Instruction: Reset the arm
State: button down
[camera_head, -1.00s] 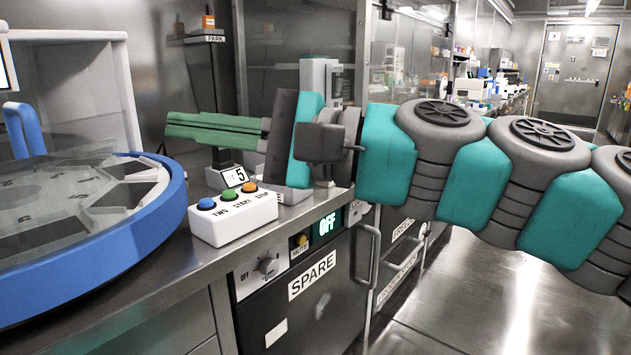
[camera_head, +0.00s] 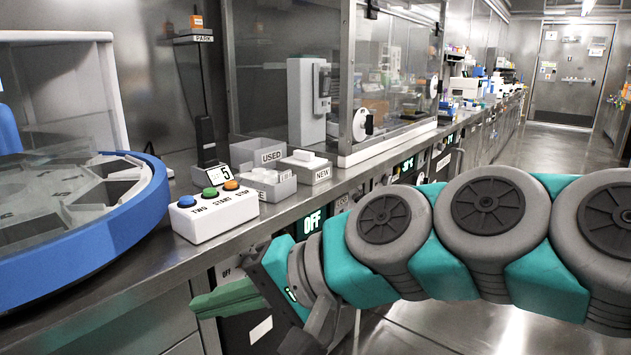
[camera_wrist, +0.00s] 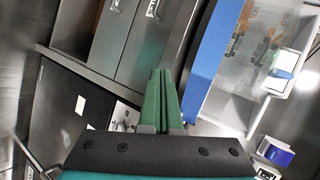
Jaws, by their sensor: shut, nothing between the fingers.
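My gripper (camera_head: 222,298) is in front of the bench, below the worktop edge, in the head view. Its green fingers are together and empty, pointing left. In the wrist view the closed green fingers (camera_wrist: 161,95) point up the picture towards the cabinet fronts (camera_wrist: 150,40). The teal and grey arm reaches in from the right, over the aisle. I see no contact between the fingers and anything else.
A white button box (camera_head: 215,212) sits at the worktop's front edge, beside a blue-rimmed round machine (camera_head: 150,215). Behind are a number 5 display (camera_head: 222,175) and boxes marked USED (camera_head: 262,152) and NEW (camera_head: 312,168). The aisle floor (camera_head: 560,150) is clear at the far right.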

jog(key=s+d+f+n+g+h, duration=0.15)
jog(key=d+f+h, duration=0.25)
jog(key=d+f, duration=0.4)
jog(key=s+d+f+h, duration=0.2)
jog(key=d+f+h, duration=0.25)
jog(key=f, duration=0.65)
jog(key=s+d+f+g+h, duration=0.1)
jog(key=s+d+f, duration=0.2)
jog(key=d, duration=0.4)
jog(key=s+d+f+g+h, duration=0.2)
jog(key=s+d+f, duration=0.1)
jog(key=d, duration=0.3)
jog(key=shift+s+d+f, duration=0.15)
jog(key=shift+s+d, duration=0.2)
jog(key=shift+s, duration=0.45)
jog(key=shift+a+n, duration=0.15)
jog(key=shift+n, duration=0.1)
